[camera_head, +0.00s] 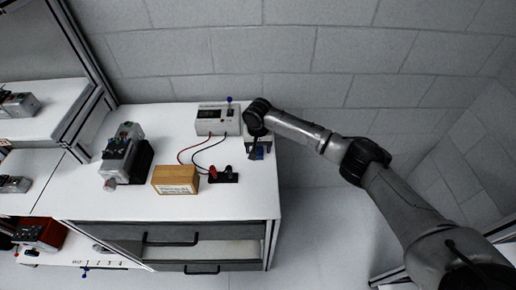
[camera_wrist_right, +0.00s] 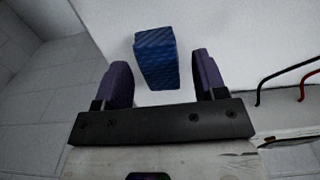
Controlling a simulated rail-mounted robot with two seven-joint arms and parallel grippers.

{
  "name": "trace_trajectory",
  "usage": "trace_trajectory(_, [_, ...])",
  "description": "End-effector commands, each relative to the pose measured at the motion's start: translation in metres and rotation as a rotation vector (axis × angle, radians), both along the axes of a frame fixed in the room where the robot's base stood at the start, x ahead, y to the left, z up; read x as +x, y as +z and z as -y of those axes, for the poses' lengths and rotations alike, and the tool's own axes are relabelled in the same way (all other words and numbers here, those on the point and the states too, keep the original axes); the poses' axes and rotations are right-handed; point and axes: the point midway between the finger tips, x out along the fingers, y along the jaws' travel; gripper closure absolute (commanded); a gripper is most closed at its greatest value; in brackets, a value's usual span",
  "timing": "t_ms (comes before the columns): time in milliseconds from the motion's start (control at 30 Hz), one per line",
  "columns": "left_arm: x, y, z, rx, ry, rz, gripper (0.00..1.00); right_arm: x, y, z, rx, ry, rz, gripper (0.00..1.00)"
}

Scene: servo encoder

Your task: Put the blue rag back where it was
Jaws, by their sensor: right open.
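The blue rag (camera_wrist_right: 157,60) is a small folded block with a dark woven pattern on the white tabletop. My right gripper (camera_wrist_right: 161,66) is open, with one finger on each side of the rag in the wrist view and visible gaps between. Whether the fingers are down at the rag's height is hard to tell. In the head view the right gripper (camera_head: 257,148) points down at the table's right edge and covers most of the rag (camera_head: 260,152). My left gripper is not in view.
The white table (camera_head: 225,205) holds a cardboard box (camera_head: 175,180), a grey motor device (camera_head: 120,155), a white meter (camera_head: 217,120) with red and black leads, and a black terminal block (camera_head: 223,176). A drawer (camera_head: 180,237) below stands partly open. A wall is behind.

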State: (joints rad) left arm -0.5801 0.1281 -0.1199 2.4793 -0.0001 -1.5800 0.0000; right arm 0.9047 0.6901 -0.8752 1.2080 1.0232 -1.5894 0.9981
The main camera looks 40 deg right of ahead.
Motion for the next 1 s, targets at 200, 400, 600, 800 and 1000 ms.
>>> trace_trajectory(200, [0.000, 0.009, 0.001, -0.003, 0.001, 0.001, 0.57, 0.001, 0.038, 0.000, 0.001, 0.000, 0.003, 0.35])
trace_trajectory(400, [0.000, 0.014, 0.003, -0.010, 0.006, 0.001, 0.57, 0.001, 0.075, 0.000, 0.000, 0.000, 0.003, 0.35])
trace_trajectory(600, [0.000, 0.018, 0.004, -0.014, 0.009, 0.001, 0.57, 0.000, 0.102, -0.001, 0.000, 0.000, 0.001, 0.35])
trace_trajectory(800, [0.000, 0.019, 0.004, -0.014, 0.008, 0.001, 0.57, 0.000, 0.115, 0.000, 0.001, -0.001, 0.001, 0.35])
trace_trajectory(1000, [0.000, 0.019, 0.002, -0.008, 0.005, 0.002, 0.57, 0.000, 0.118, 0.000, 0.001, -0.001, -0.001, 0.35])
